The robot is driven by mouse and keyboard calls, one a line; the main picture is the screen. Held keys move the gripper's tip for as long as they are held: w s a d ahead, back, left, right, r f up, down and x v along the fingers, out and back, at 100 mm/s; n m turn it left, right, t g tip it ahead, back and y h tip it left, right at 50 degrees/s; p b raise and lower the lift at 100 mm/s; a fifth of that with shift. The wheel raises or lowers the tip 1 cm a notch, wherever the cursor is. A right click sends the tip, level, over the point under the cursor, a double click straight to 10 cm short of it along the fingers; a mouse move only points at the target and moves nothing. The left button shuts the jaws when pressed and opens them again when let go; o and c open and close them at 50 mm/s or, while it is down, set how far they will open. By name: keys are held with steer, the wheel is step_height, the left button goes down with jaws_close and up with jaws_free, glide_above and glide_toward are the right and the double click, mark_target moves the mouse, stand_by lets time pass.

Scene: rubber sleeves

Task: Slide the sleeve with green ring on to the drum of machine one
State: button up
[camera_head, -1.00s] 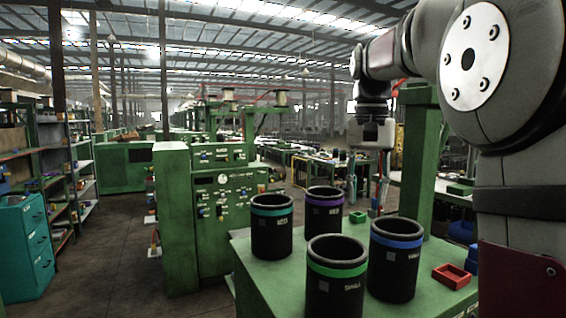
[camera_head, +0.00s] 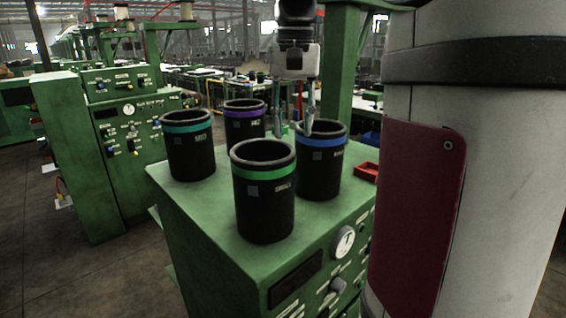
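The sleeve with the green ring (camera_head: 263,208) is a black, open-topped cylinder. It stands upright at the front of a green machine's flat top (camera_head: 205,214) in the head view. My gripper (camera_head: 297,128) hangs fingers down in the upper middle, above and behind the sleeves. It looks open and holds nothing that I can see; its fingertips are small and partly lost against the background and the blue-ringed sleeve. I cannot make out a drum or tell which machine is machine one.
Close around stand a teal-ringed sleeve (camera_head: 190,156), a purple-ringed sleeve (camera_head: 245,127) and a blue-ringed sleeve (camera_head: 321,172). A red tray (camera_head: 367,172) lies at the right edge. Another green machine (camera_head: 83,140) with gauges stands at left, with open floor before it.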

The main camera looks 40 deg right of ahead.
mark_target(293, 150)
steer(key=shift+f+b, duration=0.95)
steer(key=shift+f, duration=2.75)
steer(key=shift+c, duration=0.2)
jaws_close()
steer(key=shift+r+p, duration=2.45)
steer(key=shift+r, duration=1.1)
